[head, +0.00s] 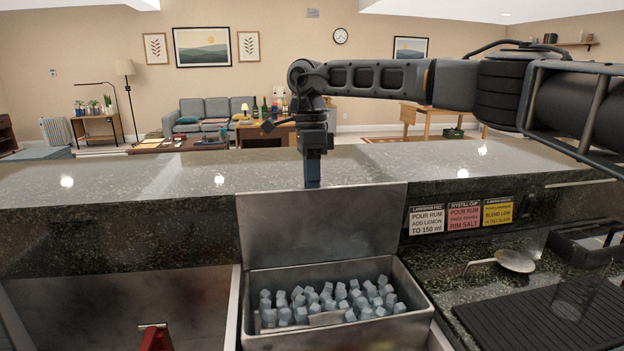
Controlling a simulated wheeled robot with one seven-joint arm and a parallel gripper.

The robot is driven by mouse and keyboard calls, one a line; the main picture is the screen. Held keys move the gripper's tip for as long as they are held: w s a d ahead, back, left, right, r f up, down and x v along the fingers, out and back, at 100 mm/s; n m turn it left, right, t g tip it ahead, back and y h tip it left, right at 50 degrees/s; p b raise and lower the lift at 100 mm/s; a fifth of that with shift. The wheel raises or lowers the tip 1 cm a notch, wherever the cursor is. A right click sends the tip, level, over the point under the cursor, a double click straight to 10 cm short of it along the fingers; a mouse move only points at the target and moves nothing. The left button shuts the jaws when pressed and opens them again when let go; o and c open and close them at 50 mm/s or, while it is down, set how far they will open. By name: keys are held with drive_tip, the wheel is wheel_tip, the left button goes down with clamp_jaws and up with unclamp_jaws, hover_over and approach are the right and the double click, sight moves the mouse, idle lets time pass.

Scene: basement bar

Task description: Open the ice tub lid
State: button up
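The ice tub (338,340) is a metal bin full of pale ice cubes, in the lower middle of the head view. Its grey metal lid (320,228) stands up along the tub's back edge, so the tub is open. My gripper (312,172) points down at the lid's top edge, near the middle. The fingertips are hidden behind or at that edge; I cannot tell whether they touch the lid or how far apart they are.
The dark stone bar ledge (120,185) runs behind the tub. Recipe cards (463,216) are on its face to the right. A strainer (515,261), a glass (578,295) and a black drain mat (550,318) are at right. A red object (155,338) is at lower left.

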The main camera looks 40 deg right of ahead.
drive_tip(key=shift+f, duration=0.2)
clamp_jaws()
idle(0.5)
